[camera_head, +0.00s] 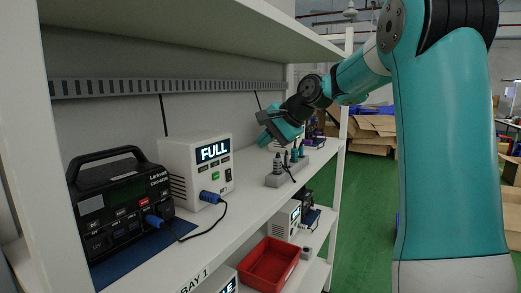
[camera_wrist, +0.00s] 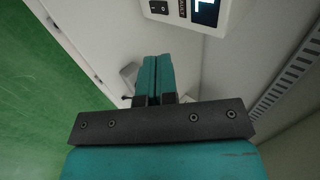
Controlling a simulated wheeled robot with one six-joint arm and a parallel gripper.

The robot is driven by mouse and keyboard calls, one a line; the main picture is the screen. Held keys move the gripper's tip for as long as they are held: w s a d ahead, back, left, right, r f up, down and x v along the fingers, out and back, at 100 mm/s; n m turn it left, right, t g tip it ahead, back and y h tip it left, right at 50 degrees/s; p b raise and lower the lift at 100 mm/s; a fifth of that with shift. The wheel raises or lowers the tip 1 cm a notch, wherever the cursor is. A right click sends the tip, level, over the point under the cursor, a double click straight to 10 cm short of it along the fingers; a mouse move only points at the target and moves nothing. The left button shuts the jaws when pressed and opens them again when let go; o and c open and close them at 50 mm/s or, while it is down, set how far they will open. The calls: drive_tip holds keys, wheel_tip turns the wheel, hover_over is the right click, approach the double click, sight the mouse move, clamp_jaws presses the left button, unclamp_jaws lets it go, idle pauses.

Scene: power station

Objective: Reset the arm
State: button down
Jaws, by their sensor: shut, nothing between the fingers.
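My arm (camera_head: 445,130) is teal and reaches from the right over the shelf in the head view. My gripper (camera_head: 268,130) points left and down, above the grey block with dark plugs on the shelf. In the wrist view the two teal fingers of my gripper (camera_wrist: 154,75) lie together, with nothing between them.
A white box reading FULL (camera_head: 185,150) and a black device (camera_head: 105,215) with a handle stand on the shelf (camera_head: 225,235). The grey plug block (camera_head: 275,181) sits beneath my gripper. A red bin (camera_head: 268,264) is on the lower shelf. Green floor (camera_head: 360,215) lies open at the right.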

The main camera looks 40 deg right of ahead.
idle(0.5)
drive_tip(key=s+a+f+n+g+y+b, duration=0.15)
drive_tip(key=s+a+f+n, duration=0.25)
drive_tip(key=a, duration=0.5)
drive_tip(key=s+a+f+n+g+b, duration=0.2)
drive_tip(key=s+a+f+n, duration=0.2)
drive_tip(key=a, duration=0.6)
drive_tip(key=s+a+f+n+g+b, duration=0.1)
drive_tip(key=s+a+f+n, duration=0.2)
drive_tip(key=s, duration=0.4)
drive_tip(key=s+a+f+n+g+b, duration=0.1)
drive_tip(key=s+a+f+n+g, duration=0.1)
drive_tip(key=s+a+f+n, duration=0.2)
drive_tip(key=s+a+f+n+g+b, duration=0.1)
drive_tip(key=s+a+f+n+g, duration=0.1)
drive_tip(key=s+n, duration=0.4)
drive_tip(key=s+a+f, duration=0.1)
drive_tip(key=s, duration=0.2)
drive_tip(key=shift+s+a+f+h, duration=0.25)
drive_tip(key=shift+s+f+h, duration=0.05)
drive_tip(key=shift+f+h, duration=0.1)
